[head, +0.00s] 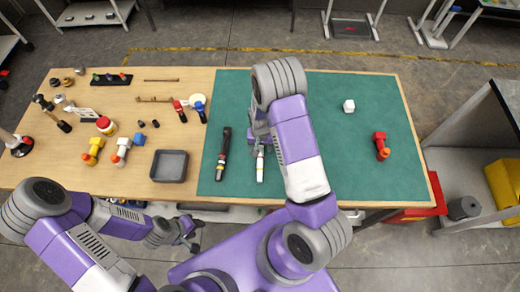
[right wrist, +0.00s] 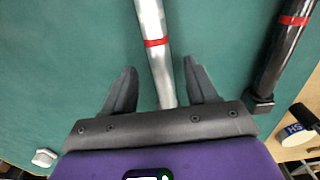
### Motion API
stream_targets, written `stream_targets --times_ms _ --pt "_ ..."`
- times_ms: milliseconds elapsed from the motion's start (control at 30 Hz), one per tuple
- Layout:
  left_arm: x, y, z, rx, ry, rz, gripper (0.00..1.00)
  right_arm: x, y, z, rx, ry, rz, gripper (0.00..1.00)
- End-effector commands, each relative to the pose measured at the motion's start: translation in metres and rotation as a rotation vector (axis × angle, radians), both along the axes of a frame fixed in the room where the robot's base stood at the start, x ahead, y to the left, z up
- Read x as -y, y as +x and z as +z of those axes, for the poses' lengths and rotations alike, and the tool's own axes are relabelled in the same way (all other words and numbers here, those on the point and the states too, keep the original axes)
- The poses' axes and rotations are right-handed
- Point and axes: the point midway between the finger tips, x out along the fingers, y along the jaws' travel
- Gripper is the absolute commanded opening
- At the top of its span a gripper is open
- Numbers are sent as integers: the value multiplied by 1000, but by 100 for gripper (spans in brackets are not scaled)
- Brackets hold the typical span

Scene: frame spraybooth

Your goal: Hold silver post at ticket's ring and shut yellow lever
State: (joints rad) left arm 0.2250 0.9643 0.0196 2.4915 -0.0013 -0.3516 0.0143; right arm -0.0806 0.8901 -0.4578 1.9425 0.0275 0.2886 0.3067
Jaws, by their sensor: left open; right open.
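The silver post (head: 260,172) lies on the green mat; a red ring shows around it in the right wrist view (right wrist: 156,42). My right gripper (right wrist: 160,75) is open over the post, which runs between its fingers; I cannot tell whether they touch it. In the head view the right gripper (head: 259,143) partly hides the post. A clamp with a yellow lever (head: 93,150) lies on the bare wood at left. A small white card (head: 83,111), possibly the ticket, stands behind it, its marks unreadable. My left gripper (head: 186,232) is open and empty before the table's front edge.
A black post (head: 222,155) lies beside the silver one. A white-levered clamp (head: 122,150) is next to the yellow one; a red-levered one (head: 381,146) is on the mat. A grey tray (head: 169,166), small bottles (head: 190,109) and a white block (head: 349,106) stand around. The mat's right side is mostly free.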

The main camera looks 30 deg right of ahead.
Motion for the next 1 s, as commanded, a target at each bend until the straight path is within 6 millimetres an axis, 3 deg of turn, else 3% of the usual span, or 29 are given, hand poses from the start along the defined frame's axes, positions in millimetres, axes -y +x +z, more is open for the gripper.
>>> stream_targets --times_ms 167,433,800,1000 --pt "0 1 1 1 0 0 43 0 0 -21 -1 1 0 58" --pt "0 0 1 1 0 0 43 0 0 -23 1 0 0 58" --pt "0 0 1 1 0 0 43 0 0 -23 1 0 0 1" --pt "0 0 1 1 0 0 43 0 1 -23 2 0 0 0"
